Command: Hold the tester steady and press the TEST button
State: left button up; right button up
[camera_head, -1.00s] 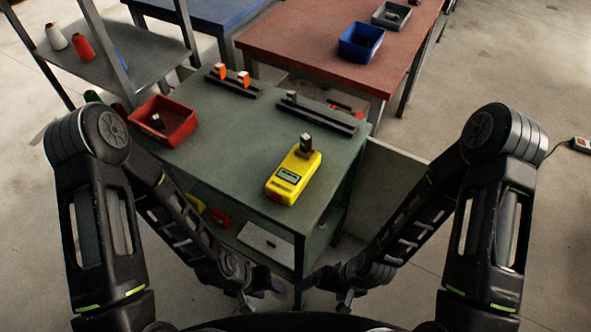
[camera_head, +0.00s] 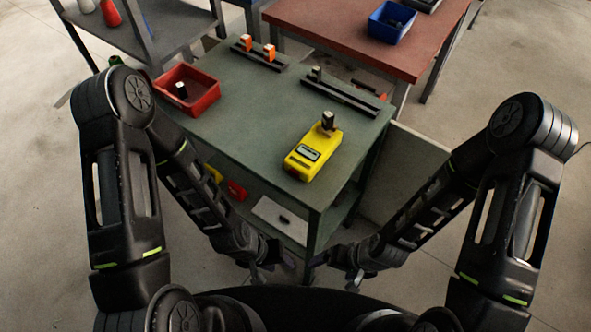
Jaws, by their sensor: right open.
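The yellow tester (camera_head: 313,155) lies on the green-topped table (camera_head: 250,130), near its front right part. It has a small grey display on top, and a dark block with a pale top (camera_head: 328,121) stands at its far end. I cannot make out the TEST button's label. My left gripper (camera_head: 254,281) hangs low in front of the table, apart from the tester; its fingers are too small and dark to read. My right gripper (camera_head: 353,284) is open and empty, also low in front of the table and apart from the tester.
A red bin (camera_head: 205,96) with a small dark part sits at the table's left. Two dark rails lie at the back, one with orange pieces (camera_head: 269,52). A red-topped table (camera_head: 340,30) with a blue bin (camera_head: 391,20) stands behind. Table top around the tester is clear.

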aim_at(294, 174)
jog(key=k, duration=1.25)
jog(key=u, duration=1.8)
jog(key=l+u, duration=0.2)
jog(key=l, duration=2.85)
